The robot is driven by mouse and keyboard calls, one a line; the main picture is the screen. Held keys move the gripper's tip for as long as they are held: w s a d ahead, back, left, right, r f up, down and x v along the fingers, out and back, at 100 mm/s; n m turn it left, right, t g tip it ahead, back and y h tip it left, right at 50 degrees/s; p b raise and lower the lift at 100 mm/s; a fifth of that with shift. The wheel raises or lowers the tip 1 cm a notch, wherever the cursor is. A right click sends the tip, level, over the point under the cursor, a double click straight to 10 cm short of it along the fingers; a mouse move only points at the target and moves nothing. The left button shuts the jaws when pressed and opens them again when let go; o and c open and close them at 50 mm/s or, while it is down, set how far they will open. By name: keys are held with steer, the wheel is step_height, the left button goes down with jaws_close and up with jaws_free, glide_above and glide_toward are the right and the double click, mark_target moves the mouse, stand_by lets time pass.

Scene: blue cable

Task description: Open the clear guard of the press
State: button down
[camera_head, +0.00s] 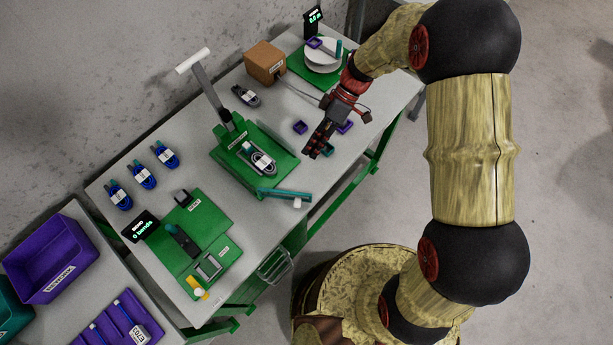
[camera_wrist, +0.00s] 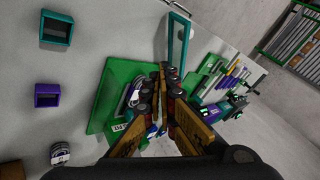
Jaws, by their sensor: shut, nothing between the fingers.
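The press has a green base (camera_head: 228,165) and a raised grey lever (camera_head: 207,92) with a white handle; it stands mid-table. A coiled cable (camera_head: 262,162) lies on it. The clear guard (camera_head: 284,194) is a teal-framed panel with a white knob. It starts near the press's front corner and stands swung out at an angle, away from the press's right-hand edge. In the wrist view the guard (camera_wrist: 178,42) shows as a teal frame beyond my fingers. My gripper (camera_head: 317,150) is shut and empty, right of the press; it appears apart from the guard.
A teal bin (camera_wrist: 56,29) and purple bins (camera_head: 300,127) lie close to my gripper. A cardboard box (camera_head: 265,62) and a green scale with a white plate (camera_head: 323,55) stand behind. Blue cables (camera_head: 141,174) and a green fixture (camera_head: 205,225) are at left.

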steer(key=s+a+f+n, duration=0.1)
steer(key=f, duration=0.2)
steer(key=s+a+f+b, duration=0.1)
steer(key=f, duration=0.1)
steer(key=s+a+f+n+b, duration=0.1)
steer(key=s+f, duration=0.1)
steer(key=f, duration=0.1)
steer(key=shift+a+f+n+h, duration=0.25)
steer(key=shift+f+n+h, duration=0.05)
steer(key=s, duration=0.3)
steer(key=shift+s+a, duration=0.15)
steer(key=shift+a, duration=0.05)
steer(key=shift+s, duration=0.4)
steer(key=shift+f+b, duration=0.1)
steer(key=shift+b, duration=0.25)
